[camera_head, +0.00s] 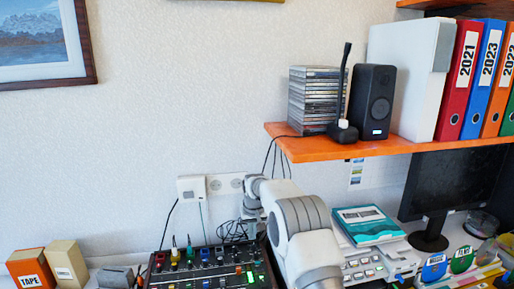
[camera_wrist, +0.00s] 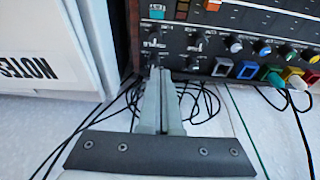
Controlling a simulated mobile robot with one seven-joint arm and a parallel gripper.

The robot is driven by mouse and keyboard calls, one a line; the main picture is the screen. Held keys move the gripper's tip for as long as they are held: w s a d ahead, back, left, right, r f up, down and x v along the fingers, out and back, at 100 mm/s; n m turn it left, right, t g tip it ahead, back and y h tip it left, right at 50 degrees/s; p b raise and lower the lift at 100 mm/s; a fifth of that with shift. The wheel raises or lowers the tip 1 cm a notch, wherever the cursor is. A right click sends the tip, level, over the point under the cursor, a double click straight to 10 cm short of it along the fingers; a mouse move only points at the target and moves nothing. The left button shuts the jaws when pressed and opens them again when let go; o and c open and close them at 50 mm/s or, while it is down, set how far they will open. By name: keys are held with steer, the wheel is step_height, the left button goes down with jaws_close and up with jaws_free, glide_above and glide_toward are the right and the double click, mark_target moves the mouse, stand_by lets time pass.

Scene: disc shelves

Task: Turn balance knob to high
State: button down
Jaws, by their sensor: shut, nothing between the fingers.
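The control panel (camera_wrist: 240,35) fills the upper right of the wrist view, with small dark knobs at its left end. A lower left knob (camera_wrist: 154,59) sits just beyond my fingertips; another dark knob (camera_wrist: 195,43) is up and to the right. The labels are too small to read, so I cannot tell which is the balance knob or its setting. My gripper (camera_wrist: 161,73) is shut and empty, its tips at or very near the lower left knob; contact is unclear. In the head view, the mixing console (camera_head: 208,268) stands at the bottom, left of my arm.
A white box marked NOTES (camera_wrist: 40,68) stands close left of my gripper. Loose black cables (camera_wrist: 200,103) lie around the fingers. The orange shelf (camera_head: 375,148) overhangs on the right. Boxes, one marked TAPE (camera_head: 31,268), stand left of the console. A teal-topped box (camera_head: 367,222) is right of my arm.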

mark_target(254, 246)
steer(key=shift+w+d+f+b, duration=0.1)
steer(key=shift+d+f+b, duration=0.2)
steer(key=shift+f, duration=0.75)
steer(key=shift+w+d+f+b, duration=0.15)
steer(key=shift+d+f, duration=0.25)
steer(key=shift+f, duration=0.6)
steer(key=shift+w+d+f+b, duration=0.1)
steer(key=shift+d+f+b, duration=0.25)
steer(key=shift+f, duration=0.7)
steer(key=shift+w+a, duration=0.2)
